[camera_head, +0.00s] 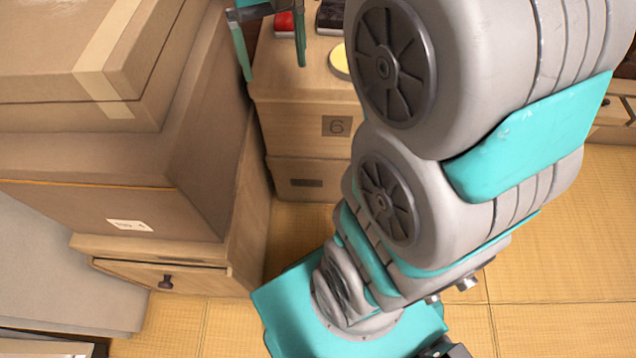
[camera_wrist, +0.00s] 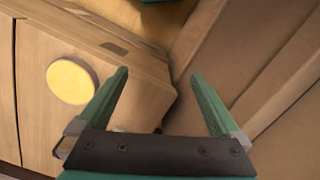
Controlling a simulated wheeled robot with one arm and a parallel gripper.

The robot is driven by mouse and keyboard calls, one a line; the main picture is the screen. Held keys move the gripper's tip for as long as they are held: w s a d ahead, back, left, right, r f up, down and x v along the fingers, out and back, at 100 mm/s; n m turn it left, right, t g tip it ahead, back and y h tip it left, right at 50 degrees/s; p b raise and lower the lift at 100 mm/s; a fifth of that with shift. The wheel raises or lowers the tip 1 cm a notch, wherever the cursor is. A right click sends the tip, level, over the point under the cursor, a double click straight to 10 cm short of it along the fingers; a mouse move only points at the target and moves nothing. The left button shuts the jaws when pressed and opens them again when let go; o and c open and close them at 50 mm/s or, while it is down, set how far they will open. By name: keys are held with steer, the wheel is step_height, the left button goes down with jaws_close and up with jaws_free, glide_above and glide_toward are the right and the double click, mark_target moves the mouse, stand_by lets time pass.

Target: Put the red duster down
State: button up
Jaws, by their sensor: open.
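My gripper (camera_head: 275,71) is open, with its two green fingers apart, over the near left part of a wooden cabinet top. In the wrist view my gripper (camera_wrist: 160,73) has nothing between its fingers. A small red thing (camera_head: 284,22) lies on the cabinet top, just behind the fingers in the head view. It is partly cut off by the gripper, and I cannot tell for sure that it is the red duster. No red thing shows in the wrist view.
The wooden cabinet (camera_head: 300,125) bears a 6 on its front. A yellow disc (camera_head: 341,62) and a dark object (camera_head: 330,16) are on its top. Large cardboard boxes (camera_head: 110,160) stand close on the left, on a drawer unit (camera_head: 165,275). Tatami floor (camera_head: 560,240) is clear at right.

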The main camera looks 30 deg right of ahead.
steer(key=s+a+f+n, duration=0.1)
steer(key=s+f, duration=0.4)
steer(key=s, duration=0.5)
steer(key=s+a+f+n, duration=0.1)
steer(key=s+a+f, duration=0.1)
steer(key=s+f, duration=0.3)
steer(key=s, duration=0.4)
steer(key=shift+s+a+g, duration=0.35)
steer(key=shift+g, duration=0.05)
